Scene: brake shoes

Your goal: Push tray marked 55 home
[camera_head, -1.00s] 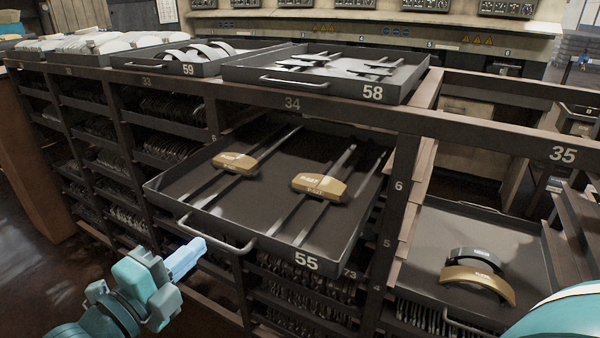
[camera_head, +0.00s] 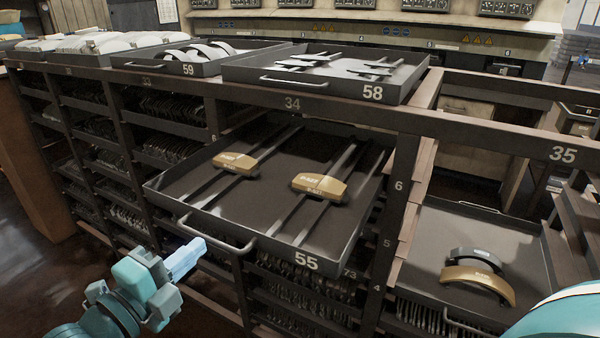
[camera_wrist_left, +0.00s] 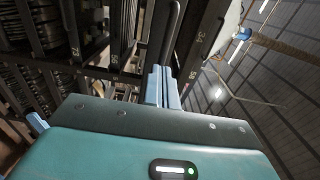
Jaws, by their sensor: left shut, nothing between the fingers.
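The tray marked 55 (camera_head: 305,262) sticks out of the rack below the beam marked 34. It holds two tan brake pads (camera_head: 320,186) on dark rails. Its bar handle (camera_head: 216,236) is on the front wall. My left gripper (camera_head: 202,243) is shut and empty, just in front of the tray and close to the handle's left end; I cannot tell whether it touches. In the left wrist view, the shut fingers (camera_wrist_left: 163,76) point toward the rack, with a bar (camera_wrist_left: 172,30) beyond them. My right gripper does not show.
The tray marked 58 (camera_head: 340,88) and the tray marked 59 (camera_head: 165,68) stand on the rack top. At right, another tray (camera_head: 430,235) holds two curved shoes (camera_head: 478,280). A rack post (camera_head: 392,200) stands beside tray 55. Open floor (camera_head: 40,265) lies at left.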

